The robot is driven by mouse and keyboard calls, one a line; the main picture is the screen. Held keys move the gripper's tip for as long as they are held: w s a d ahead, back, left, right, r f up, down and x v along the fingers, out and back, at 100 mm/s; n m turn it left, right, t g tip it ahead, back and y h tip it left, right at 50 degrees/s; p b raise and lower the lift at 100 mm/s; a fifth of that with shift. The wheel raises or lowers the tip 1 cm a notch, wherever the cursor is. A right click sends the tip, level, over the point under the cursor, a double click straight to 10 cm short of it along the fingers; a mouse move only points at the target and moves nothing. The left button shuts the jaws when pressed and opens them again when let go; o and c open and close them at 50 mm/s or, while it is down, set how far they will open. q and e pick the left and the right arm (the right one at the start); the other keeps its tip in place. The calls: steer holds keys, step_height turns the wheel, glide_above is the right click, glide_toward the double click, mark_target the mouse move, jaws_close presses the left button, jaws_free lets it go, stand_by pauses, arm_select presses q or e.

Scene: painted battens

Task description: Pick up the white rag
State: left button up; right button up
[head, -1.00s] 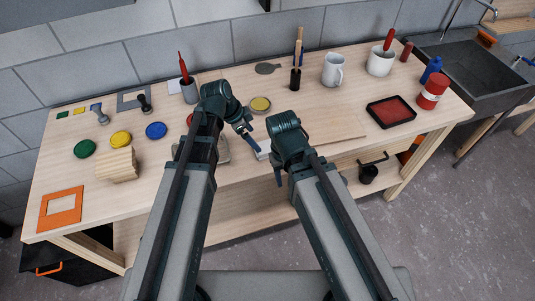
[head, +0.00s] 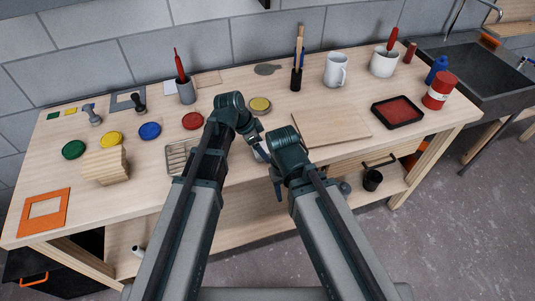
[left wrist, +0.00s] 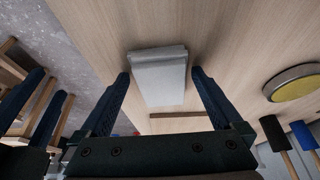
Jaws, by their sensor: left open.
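The white rag (left wrist: 160,75) is a folded, flat block on the wooden table, centred between the spread fingers of my left gripper (left wrist: 160,88) in the left wrist view. The left gripper is open, with a gap to the rag on both sides. In the head view only a small pale bit of the rag (head: 259,154) shows between my arms, and the left fingers there are mostly hidden. My right gripper (head: 277,186) hangs by the table's front edge. Its two fingers show apart and empty at the left of the left wrist view (left wrist: 30,108).
A wooden board (head: 330,126) and a red paint tray (head: 397,111) lie to the right. A wire rack (head: 178,157) is left of the left arm.

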arm_select(q)
steer(key=c, duration=1.3)
steer(key=shift+r, duration=0.1)
step_height(320, 180, up, 10)
steer(key=p, duration=1)
